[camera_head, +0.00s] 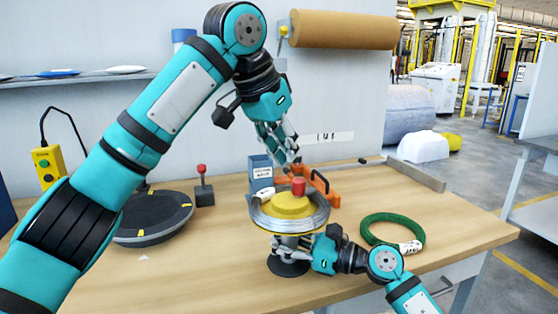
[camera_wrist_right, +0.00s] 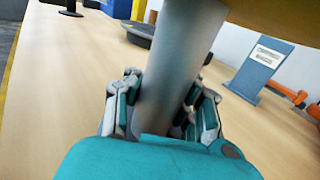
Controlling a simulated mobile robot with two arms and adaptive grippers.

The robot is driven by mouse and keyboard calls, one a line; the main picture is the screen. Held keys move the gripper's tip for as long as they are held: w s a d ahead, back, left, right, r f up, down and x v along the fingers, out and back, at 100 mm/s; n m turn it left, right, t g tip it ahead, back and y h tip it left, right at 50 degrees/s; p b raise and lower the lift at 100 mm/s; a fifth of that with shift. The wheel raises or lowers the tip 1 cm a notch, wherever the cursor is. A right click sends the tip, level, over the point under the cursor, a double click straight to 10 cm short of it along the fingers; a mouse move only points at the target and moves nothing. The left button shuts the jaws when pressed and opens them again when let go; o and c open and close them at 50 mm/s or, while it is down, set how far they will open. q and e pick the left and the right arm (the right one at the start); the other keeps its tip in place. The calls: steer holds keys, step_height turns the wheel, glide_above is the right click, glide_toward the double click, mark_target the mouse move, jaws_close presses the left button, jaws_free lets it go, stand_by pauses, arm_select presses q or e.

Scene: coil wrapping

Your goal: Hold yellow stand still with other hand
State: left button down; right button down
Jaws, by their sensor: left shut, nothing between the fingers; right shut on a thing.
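The yellow stand (camera_head: 292,206) is upright on the wooden table, with a yellow top, a red knob, a grey post and a dark round base. A coil of silvery wire (camera_head: 312,216) lies around its top. My right gripper (camera_head: 298,247) is shut on the grey post below the top. In the right wrist view the post (camera_wrist_right: 182,60) stands between both fingers of the right gripper (camera_wrist_right: 165,105). My left gripper (camera_head: 290,160) is shut and empty, just above and behind the red knob. The left fingertips are small and partly overlap the background.
A green ring (camera_head: 380,238) lies right of the stand. An orange tool (camera_head: 322,182) and a blue-grey box (camera_head: 260,172) are behind it. A dark turntable (camera_head: 150,226) and a red-knobbed lever (camera_head: 203,190) are at left. The table's front left is clear.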

steer(key=shift+r, duration=0.15)
steer(key=c, duration=1.1)
jaws_free()
